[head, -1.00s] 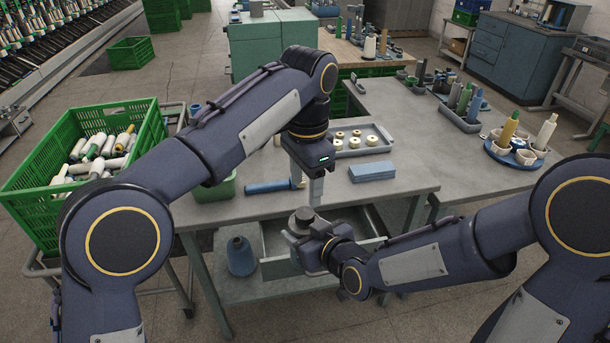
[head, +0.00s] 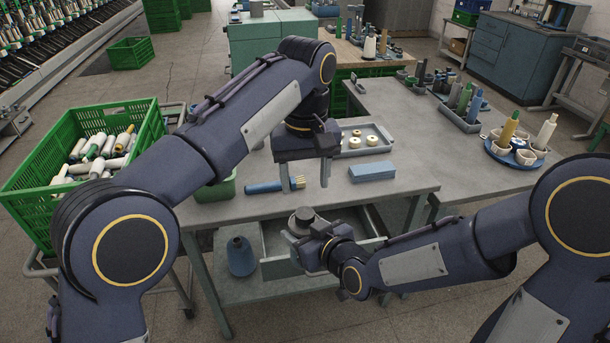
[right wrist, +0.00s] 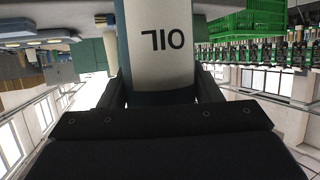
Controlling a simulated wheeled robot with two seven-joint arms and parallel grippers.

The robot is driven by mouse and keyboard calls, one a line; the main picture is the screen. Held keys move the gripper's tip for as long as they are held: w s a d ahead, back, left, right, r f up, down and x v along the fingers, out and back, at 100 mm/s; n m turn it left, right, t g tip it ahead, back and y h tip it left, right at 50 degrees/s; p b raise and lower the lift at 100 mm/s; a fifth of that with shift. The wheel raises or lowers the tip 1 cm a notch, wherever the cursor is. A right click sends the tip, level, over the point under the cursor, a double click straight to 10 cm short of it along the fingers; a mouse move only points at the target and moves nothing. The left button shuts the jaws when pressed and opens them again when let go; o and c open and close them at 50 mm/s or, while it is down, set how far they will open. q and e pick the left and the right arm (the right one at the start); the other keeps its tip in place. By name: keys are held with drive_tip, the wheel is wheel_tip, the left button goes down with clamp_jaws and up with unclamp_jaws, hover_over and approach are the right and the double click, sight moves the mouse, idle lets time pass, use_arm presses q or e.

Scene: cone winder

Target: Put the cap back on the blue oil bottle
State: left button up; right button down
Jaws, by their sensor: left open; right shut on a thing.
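My right gripper (head: 309,240) is shut on the oil bottle (head: 296,236), in front of the table's edge above an open drawer. In the head view the bottle is small and partly hidden by the gripper, with a dark round top (head: 303,214); I cannot tell if this is the cap. The right wrist view shows the bottle's pale label (right wrist: 161,45) with "OIL" upside down and blue edges, between the fingers. My left gripper (head: 301,183) is open, fingers pointing down, above and behind the bottle. No separate cap is identifiable.
A blue-handled brush (head: 265,187) lies near the left gripper. A blue block (head: 372,171) and a grey tray (head: 381,144) with cream rings are on the table. A green tub (head: 215,188) stands left. A blue cone (head: 240,257) is on the lower shelf.

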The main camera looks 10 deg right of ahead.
sight(306, 213)
use_arm(q)
drive_tip(key=shift+f, duration=0.15)
drive_tip(key=shift+f, duration=3.9)
drive_tip(key=c, duration=1)
drive_tip(key=m, duration=0.4)
drive_tip(key=shift+m, duration=0.4)
drive_tip(key=shift+c, duration=0.2)
drive_tip(key=m, duration=0.6)
drive_tip(key=shift+m, duration=0.3)
drive_tip(key=o, duration=1.1)
drive_tip(key=shift+s, duration=0.1)
